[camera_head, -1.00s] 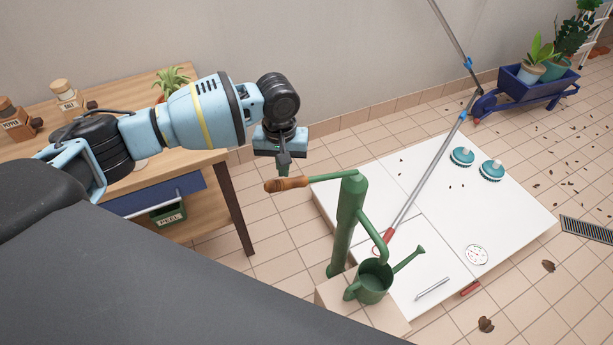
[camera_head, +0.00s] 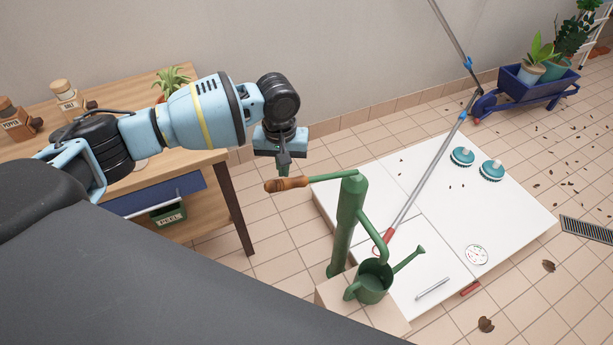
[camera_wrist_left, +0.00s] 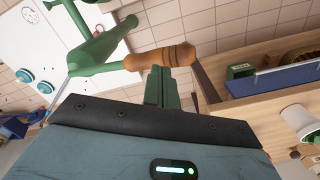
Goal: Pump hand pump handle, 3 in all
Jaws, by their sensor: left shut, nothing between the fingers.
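The green hand pump (camera_head: 346,225) stands upright on a pale block, with its handle reaching left, about level. The handle's orange-brown wooden grip (camera_head: 288,184) is at its left end; it also shows in the left wrist view (camera_wrist_left: 165,57). My left gripper (camera_head: 284,169) is just above the wooden grip, pointing down. Its fingers (camera_wrist_left: 160,85) are shut and empty, close to the grip; I cannot tell whether they touch it. A green watering can (camera_head: 371,284) stands under the pump's spout. My right gripper is not in view.
A wooden table (camera_head: 120,87) with jars and a plant stands at the left. A low white platform (camera_head: 430,220) lies beyond the pump, with a long pole (camera_head: 425,165) slanting over it. A blue planter cart (camera_head: 525,88) stands at the back right.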

